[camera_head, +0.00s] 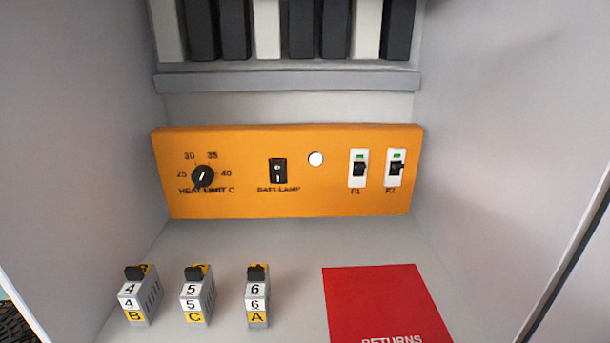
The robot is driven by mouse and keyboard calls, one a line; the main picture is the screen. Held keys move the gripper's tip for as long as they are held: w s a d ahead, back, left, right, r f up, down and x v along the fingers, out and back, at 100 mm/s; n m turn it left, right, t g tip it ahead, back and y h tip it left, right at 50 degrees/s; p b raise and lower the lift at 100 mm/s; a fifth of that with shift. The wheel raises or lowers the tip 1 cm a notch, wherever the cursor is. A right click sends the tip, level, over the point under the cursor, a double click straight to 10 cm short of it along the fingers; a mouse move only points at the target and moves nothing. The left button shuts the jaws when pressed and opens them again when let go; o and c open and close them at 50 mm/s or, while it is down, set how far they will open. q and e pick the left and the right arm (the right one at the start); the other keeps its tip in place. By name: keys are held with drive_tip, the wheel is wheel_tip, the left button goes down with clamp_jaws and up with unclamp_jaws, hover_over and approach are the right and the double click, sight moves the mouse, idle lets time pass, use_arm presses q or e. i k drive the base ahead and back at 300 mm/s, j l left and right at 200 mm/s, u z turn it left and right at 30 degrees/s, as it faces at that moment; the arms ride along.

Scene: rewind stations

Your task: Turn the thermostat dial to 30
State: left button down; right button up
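The thermostat dial (203,176) is a round black knob at the left of the orange panel (240,205). It is labelled "HEAT LIMIT C", with marks 25, 30, 35 and 40 around its left, top and right. A short pale line on the knob is tilted, running from lower left to upper right; which end is the pointer I cannot tell. Neither of my grippers is in view, and nothing touches the dial.
The panel also has a black rocker switch (278,171), a white round lamp (316,159) and two breakers (358,168) (396,168). Below stand three numbered blocks (140,296) (197,296) (257,296) and a red "RETURNS" mat (385,300). Grey walls close both sides.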

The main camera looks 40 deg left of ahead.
sight(202, 177)
drive_tip(key=u, duration=1.35)
